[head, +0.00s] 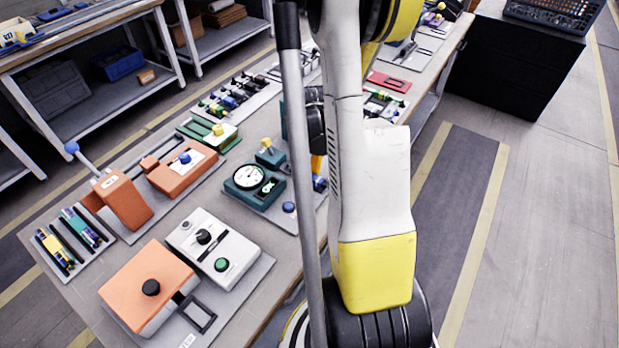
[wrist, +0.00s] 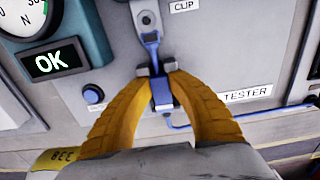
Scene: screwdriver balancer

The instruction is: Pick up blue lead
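In the wrist view the blue lead (wrist: 161,92) has a blue block-shaped body with a narrower neck reaching up to a metal ring-like part (wrist: 147,17) under a CLIP label. A thin blue cable runs from it to the right across the grey tester plate. My gripper (wrist: 158,70) has yellow fingers with dark tips, and these are closed on both sides of the blue body. The lead lies on or just above the plate; I cannot tell which. In the head view my arm hides the gripper and the lead.
A teal gauge box (wrist: 85,30) with an OK display stands left of the lead, and a blue button (wrist: 93,94) sits nearby. In the head view the gauge box (head: 250,178), an orange box (head: 147,285) and a white box (head: 212,250) crowd the bench. The floor right is clear.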

